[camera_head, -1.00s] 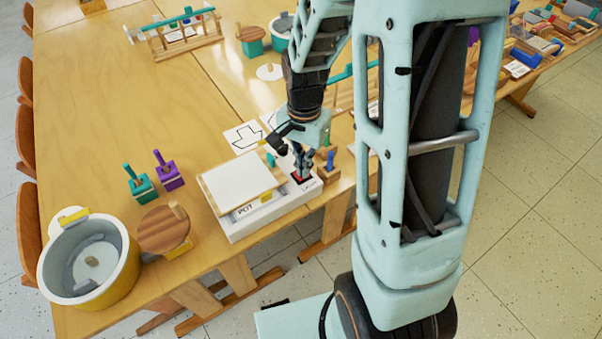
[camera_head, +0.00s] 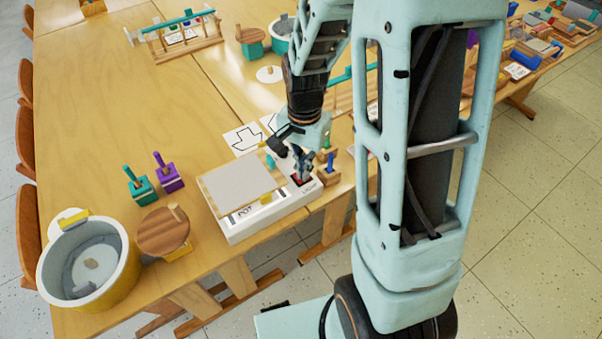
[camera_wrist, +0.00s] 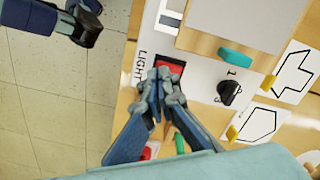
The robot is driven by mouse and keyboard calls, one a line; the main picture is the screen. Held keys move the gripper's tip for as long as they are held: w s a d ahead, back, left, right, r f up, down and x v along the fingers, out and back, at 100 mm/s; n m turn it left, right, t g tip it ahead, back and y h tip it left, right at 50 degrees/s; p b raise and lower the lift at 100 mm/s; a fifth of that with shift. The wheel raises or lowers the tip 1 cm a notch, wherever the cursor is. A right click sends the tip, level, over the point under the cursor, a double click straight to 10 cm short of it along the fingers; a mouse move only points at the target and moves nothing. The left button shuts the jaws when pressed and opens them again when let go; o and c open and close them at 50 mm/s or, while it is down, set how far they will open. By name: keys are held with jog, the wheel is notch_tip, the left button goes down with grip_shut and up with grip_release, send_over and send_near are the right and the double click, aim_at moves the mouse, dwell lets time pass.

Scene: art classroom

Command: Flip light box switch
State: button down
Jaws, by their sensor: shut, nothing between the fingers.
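The light box (camera_head: 236,226) is a low white case at the table's front edge. Its flat panel (camera_head: 240,186) looks dull grey in the head view. A red rocker switch (camera_wrist: 176,66) sits on the case beside the printed word LIGHT in the wrist view. The switch also shows as a little red (camera_head: 297,182) under the fingers in the head view. My gripper (camera_wrist: 160,76) is shut and empty, with its fingertips at the switch and covering part of it. I cannot tell whether they touch it.
A black knob (camera_wrist: 229,92) and a teal block (camera_wrist: 235,57) are close by the switch. Outline cards (camera_wrist: 259,122) lie beside the box. A yellow pot (camera_head: 90,262) and a wooden lid (camera_head: 163,232) stand to the left.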

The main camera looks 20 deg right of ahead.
jog(key=shift+r+p, duration=2.3)
jog(key=shift+r, duration=0.85)
